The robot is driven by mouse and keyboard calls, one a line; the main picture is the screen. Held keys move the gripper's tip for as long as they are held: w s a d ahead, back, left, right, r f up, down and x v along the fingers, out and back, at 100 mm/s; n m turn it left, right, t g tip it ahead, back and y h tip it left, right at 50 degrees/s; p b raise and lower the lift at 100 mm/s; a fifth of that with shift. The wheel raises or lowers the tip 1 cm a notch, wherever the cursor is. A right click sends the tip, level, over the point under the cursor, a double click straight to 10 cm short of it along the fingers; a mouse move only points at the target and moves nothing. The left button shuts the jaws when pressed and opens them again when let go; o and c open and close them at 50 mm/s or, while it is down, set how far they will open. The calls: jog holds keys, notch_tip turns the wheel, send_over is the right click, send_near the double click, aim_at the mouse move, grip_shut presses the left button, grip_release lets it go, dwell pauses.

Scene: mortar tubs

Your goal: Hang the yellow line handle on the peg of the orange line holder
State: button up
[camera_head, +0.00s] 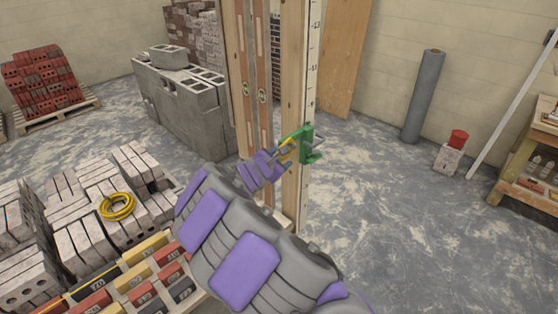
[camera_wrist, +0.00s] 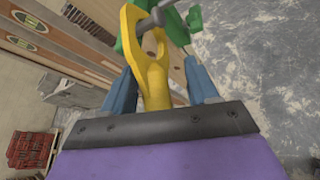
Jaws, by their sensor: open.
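The yellow line handle (camera_wrist: 155,82) stands between my gripper's two fingers in the wrist view. Its stem is near the palm and its loop is at the far end. A grey metal peg (camera_wrist: 150,18) crosses the loop opening and appears to pass through it. The holder with the peg is green, not orange (camera_wrist: 180,30); in the head view the green holder (camera_head: 306,146) is on the upright wooden post. My gripper (camera_head: 284,153) is open around the stem, close to the holder. In the head view the handle is mostly hidden by my gripper.
The wooden post (camera_head: 293,90) carries a measuring scale. Spirit levels (camera_head: 245,90) stand left of it. Stacked blocks and bricks with a yellow hose coil (camera_head: 117,206) lie at left. Open floor is at right, before a grey roll (camera_head: 422,95) and a workbench (camera_head: 530,150).

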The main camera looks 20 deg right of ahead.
jog(key=a, duration=0.4)
jog(key=shift+w+r, duration=0.1)
jog(key=shift+r, duration=0.2)
jog(key=shift+c, duration=1)
jog(key=d, duration=0.3)
jog(key=shift+f, duration=0.2)
jog(key=c, duration=0.4)
jog(key=shift+d, duration=0.2)
jog(key=shift+c, duration=1.7)
jog(key=shift+a+r, duration=0.2)
jog(key=shift+a, duration=0.95)
jog(key=shift+c, duration=0.5)
jog(key=shift+d+r+p, duration=0.45)
jog(key=shift+d, duration=0.15)
jog(key=shift+a, duration=0.15)
